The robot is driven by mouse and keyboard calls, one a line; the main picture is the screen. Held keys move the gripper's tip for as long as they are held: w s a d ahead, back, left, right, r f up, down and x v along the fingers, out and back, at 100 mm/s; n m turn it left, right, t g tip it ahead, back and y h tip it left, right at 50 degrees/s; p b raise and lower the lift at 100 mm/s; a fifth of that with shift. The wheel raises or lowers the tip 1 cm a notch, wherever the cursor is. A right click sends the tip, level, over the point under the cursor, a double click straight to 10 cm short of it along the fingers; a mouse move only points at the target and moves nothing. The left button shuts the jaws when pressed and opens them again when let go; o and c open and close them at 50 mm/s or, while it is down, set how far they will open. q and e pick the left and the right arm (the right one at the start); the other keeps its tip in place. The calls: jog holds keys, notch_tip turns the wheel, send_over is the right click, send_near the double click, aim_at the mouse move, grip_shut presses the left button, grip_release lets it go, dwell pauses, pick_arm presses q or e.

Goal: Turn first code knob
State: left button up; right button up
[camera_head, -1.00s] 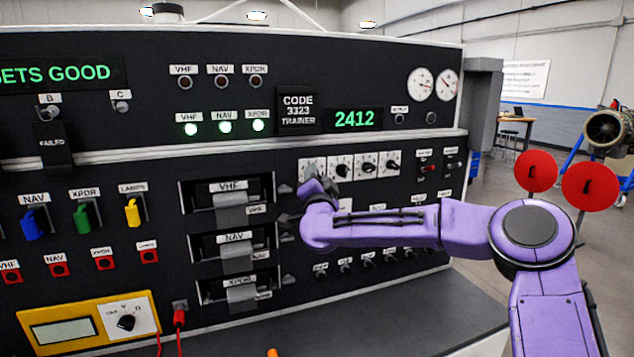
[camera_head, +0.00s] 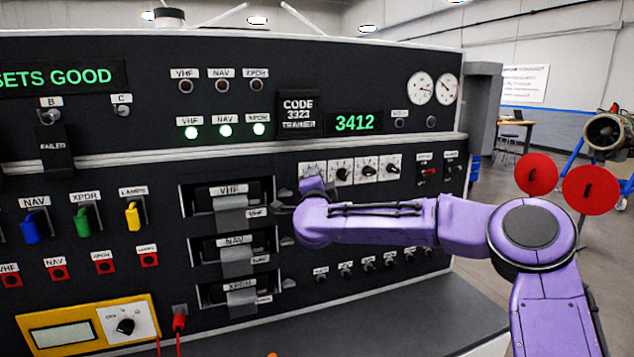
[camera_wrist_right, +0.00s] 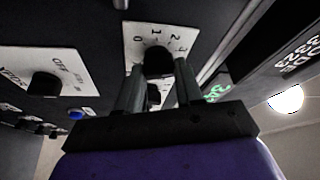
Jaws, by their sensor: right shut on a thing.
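The first code knob (camera_wrist_right: 158,62) is black on a white dial plate with numbers, seen in the right wrist view. My right gripper (camera_wrist_right: 160,80) has its two fingers closed around this knob. In the head view, my purple right arm reaches in from the right and my right gripper (camera_head: 308,190) is at the leftmost of the code dials, mostly hiding that knob. Three more code knobs (camera_head: 367,170) sit to its right, uncovered. The green code display (camera_head: 354,122) reads 3412. A label (camera_head: 298,111) beside it reads "CODE 3323 TRAINER". My left gripper is not in view.
VHF, NAV and XPDR modules (camera_head: 232,239) sit left of my right gripper. A row of small knobs (camera_head: 368,262) lies below my forearm. A yellow meter (camera_head: 90,325) is at lower left. Red discs (camera_head: 590,189) stand at the right.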

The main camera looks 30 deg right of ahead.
jog(key=o, duration=1)
jog(key=shift+o, duration=0.2)
jog(key=b+v, duration=0.3)
jog(key=v, duration=0.7)
jog(key=shift+s+f+b, duration=0.15)
jog(key=shift+s+b, duration=0.1)
jog(key=shift+b, duration=0.1)
jog(key=shift+a, duration=0.1)
